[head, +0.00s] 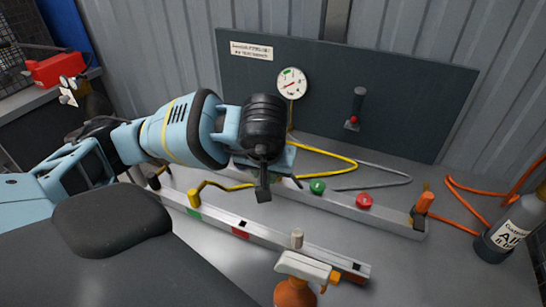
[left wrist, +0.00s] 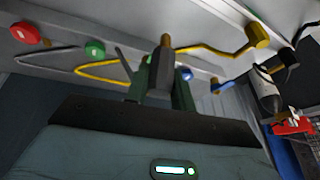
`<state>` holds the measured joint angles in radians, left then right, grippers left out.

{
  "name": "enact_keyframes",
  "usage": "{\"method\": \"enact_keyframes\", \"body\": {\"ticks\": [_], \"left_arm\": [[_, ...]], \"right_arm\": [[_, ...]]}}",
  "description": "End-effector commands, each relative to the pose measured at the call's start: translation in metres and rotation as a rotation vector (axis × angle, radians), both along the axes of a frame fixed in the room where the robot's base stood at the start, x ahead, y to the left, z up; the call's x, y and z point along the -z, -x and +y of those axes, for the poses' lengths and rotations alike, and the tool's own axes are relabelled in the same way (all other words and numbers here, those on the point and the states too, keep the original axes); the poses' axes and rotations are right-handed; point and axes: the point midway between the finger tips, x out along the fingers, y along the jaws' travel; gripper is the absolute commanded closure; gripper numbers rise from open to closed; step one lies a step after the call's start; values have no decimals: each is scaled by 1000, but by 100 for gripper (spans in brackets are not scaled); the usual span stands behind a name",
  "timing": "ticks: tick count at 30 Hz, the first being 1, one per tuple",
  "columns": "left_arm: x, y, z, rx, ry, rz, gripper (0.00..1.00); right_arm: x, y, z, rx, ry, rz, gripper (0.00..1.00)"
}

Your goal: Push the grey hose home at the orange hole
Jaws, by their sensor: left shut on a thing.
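My left gripper (head: 264,188) is over the rear rail, jaws downward. In the left wrist view its fingers (left wrist: 162,80) are shut on a dark piece with a brown tip (left wrist: 166,41); I cannot tell if it belongs to the grey hose. The grey hose (head: 400,174) lies in a loop behind the rear rail, and also shows in the left wrist view (left wrist: 48,50). One end runs behind the rail near the green knob. My right gripper is not in view.
The rear rail (head: 395,218) carries green (head: 317,187) and red (head: 364,201) knobs. A yellow hose (head: 335,155) passes behind my gripper to a yellow plug (head: 194,198). An orange plug (head: 425,202) stands right.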

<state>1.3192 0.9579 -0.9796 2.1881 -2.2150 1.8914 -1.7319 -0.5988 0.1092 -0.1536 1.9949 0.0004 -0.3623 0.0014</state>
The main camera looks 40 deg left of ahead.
Motion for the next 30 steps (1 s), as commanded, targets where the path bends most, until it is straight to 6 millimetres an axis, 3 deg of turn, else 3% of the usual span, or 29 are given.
{"method": "enact_keyframes", "body": {"ticks": [9,30], "left_arm": [[-3,27,-10,-1,0,-1,99],[-9,28,-10,-1,-1,-1,99]], "right_arm": [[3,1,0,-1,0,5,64],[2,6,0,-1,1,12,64]]}}
